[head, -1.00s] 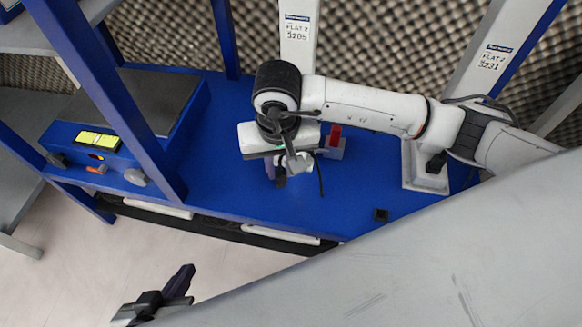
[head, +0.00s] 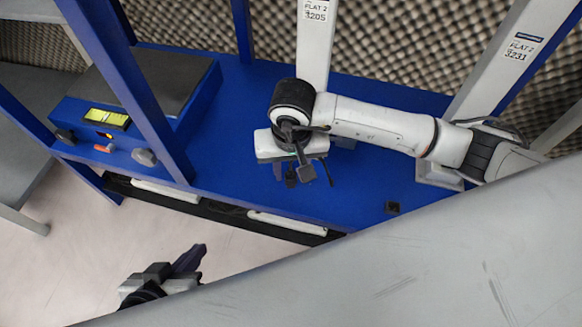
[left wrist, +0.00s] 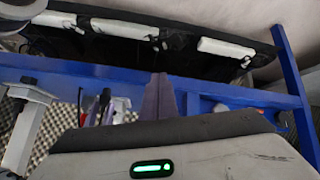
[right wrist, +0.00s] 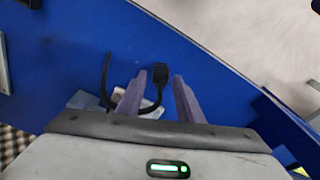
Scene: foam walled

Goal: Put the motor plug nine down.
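A black plug (right wrist: 160,76) with a looping black cable shows in the right wrist view over the blue tabletop. It sits between the fingertips of my right gripper (right wrist: 161,76), with a gap on each side, so the gripper is open around it. I cannot tell whether the plug touches the table. In the head view my right gripper (head: 298,176) is low over the blue table, and the plug is hard to make out there. My left gripper (head: 190,262) is off the table's front edge, empty, its fingers together in the left wrist view (left wrist: 158,82).
The blue table (head: 240,190) has free room around the right gripper. A blue scale (head: 105,125) stands at the left. White posts (head: 316,50) rise at the back.

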